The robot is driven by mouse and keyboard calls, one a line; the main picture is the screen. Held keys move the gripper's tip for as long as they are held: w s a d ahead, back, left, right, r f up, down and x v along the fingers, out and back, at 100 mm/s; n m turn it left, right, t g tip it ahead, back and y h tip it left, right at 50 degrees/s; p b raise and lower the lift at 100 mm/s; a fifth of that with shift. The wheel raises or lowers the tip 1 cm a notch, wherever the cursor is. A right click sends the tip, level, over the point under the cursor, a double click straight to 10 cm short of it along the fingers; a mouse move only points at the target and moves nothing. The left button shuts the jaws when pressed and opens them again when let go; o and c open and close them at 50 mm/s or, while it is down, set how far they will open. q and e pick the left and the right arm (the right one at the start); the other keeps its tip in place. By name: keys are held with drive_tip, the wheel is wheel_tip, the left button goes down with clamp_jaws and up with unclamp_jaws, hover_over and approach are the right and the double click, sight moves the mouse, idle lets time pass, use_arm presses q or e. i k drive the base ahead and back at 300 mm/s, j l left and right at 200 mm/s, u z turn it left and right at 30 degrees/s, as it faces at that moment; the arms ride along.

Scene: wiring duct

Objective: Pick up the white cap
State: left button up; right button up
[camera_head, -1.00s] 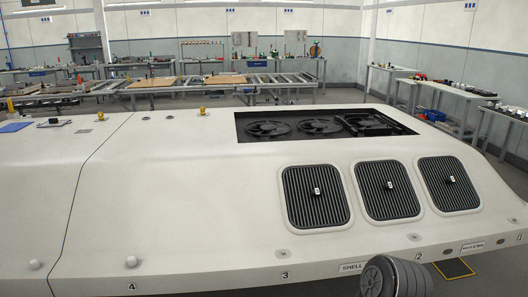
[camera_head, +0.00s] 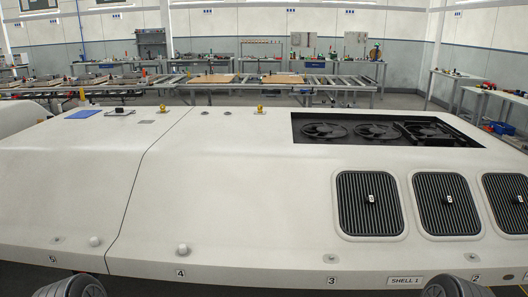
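Two small round white caps show on the front face of the large white shell (camera_head: 250,200). One white cap (camera_head: 183,249) sits just above the number 4, right of the dark seam. The other white cap (camera_head: 95,241) sits left of the seam. Both appear to be seated on the shell surface. Neither gripper is in view. Only dark grey rounded parts of my own arms show at the bottom left and bottom right edges, well apart from the caps.
The shell has an open recess with fans (camera_head: 375,131) and dark ribbed vents (camera_head: 369,204) on its right. A blue sheet (camera_head: 82,114) and yellow fittings (camera_head: 260,109) lie on its top. Roller conveyors (camera_head: 290,82) stand behind. The shell around the caps is clear.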

sight(94, 242)
drive_tip(key=i+j, duration=0.2)
drive_tip(key=j, duration=0.15)
drive_tip(key=i+j+z, duration=0.1)
drive_tip(key=i+j, duration=0.25)
drive_tip(key=j, duration=0.3)
